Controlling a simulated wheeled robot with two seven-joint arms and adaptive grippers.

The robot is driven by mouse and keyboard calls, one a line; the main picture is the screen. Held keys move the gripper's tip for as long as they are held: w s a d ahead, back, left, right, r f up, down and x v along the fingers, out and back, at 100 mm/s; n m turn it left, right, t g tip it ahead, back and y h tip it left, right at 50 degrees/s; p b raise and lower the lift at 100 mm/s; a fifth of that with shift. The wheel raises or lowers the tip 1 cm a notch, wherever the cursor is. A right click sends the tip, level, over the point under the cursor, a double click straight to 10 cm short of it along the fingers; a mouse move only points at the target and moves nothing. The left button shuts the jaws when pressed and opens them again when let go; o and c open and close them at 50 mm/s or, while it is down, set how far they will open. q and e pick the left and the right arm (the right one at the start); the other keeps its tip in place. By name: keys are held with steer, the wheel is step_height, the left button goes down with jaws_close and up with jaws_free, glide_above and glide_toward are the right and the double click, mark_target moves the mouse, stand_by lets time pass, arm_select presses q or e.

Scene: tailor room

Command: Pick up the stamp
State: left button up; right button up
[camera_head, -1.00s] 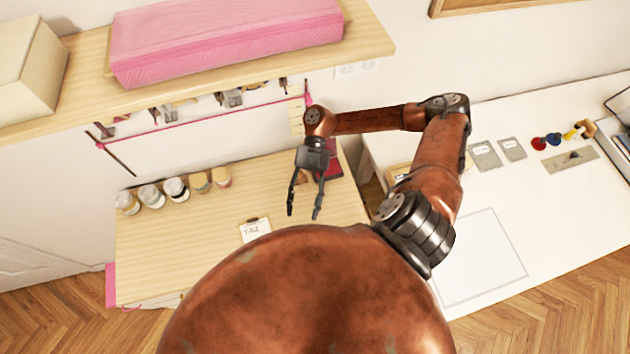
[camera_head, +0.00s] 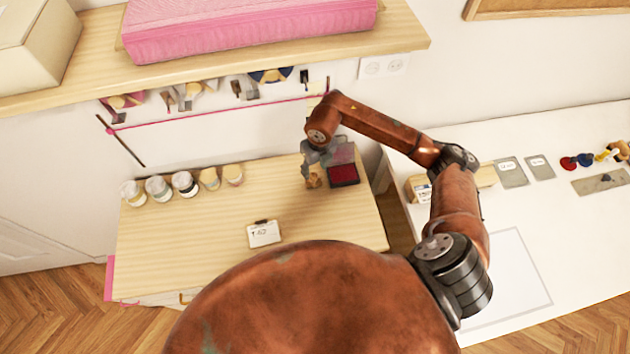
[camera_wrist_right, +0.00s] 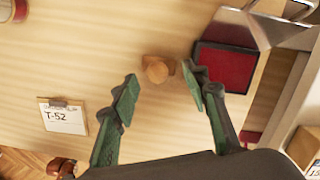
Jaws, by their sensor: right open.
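The stamp (camera_head: 314,180), a small brown wooden piece, stands on the wooden table at the left of the red ink pad. In the right wrist view the stamp (camera_wrist_right: 157,69) shows just beyond the fingertips, roughly centred between them. My right gripper (camera_wrist_right: 160,86) is open and empty, with one finger to either side. In the head view my right gripper (camera_head: 315,165) is above and behind the stamp, and its fingers are hard to make out. The red ink pad (camera_head: 343,175) has its lid raised; it also shows in the right wrist view (camera_wrist_right: 225,67). My left gripper is out of view.
A card marked T-52 (camera_head: 264,233) lies on the table (camera_head: 190,240). Several jars (camera_head: 158,188) stand along its back left. A shelf (camera_head: 405,38) with a pink box overhangs the back. A white table (camera_head: 590,130) stands at the right.

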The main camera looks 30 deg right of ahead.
mark_target(314, 175)
steer(key=f, duration=0.3)
steer(key=shift+a+f+p, duration=0.3)
steer(key=shift+f+p, duration=0.05)
steer(key=shift+p, duration=0.05)
steer(key=shift+w+f, duration=0.1)
steer(key=shift+f, duration=0.5)
steer(key=shift+c, duration=0.4)
jaws_close()
